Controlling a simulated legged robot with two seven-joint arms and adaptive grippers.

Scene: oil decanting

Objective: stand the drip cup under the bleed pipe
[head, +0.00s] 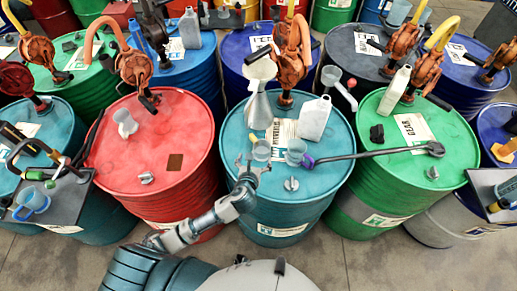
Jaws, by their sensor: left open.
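My left gripper (253,163) reaches over the front of the blue-teal drum (272,205), its fingers apart. A small clear cup (262,149) stands on the drum top right at the fingertips; I cannot tell whether they touch it. A second clear cup (296,151) stands just to its right, close to the purple tip (307,161) of a dark pipe (370,154). Which cup is the drip cup, and whether the second cup is exactly under the tip, I cannot tell. My right gripper is not in view.
A funnel (259,100) and a white bottle (315,118) stand behind the cups. A grey bung (291,184) sits in front. The red drum (150,150) is at left, the green drum (420,170) at right. Orange hand pumps (289,50) rise behind.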

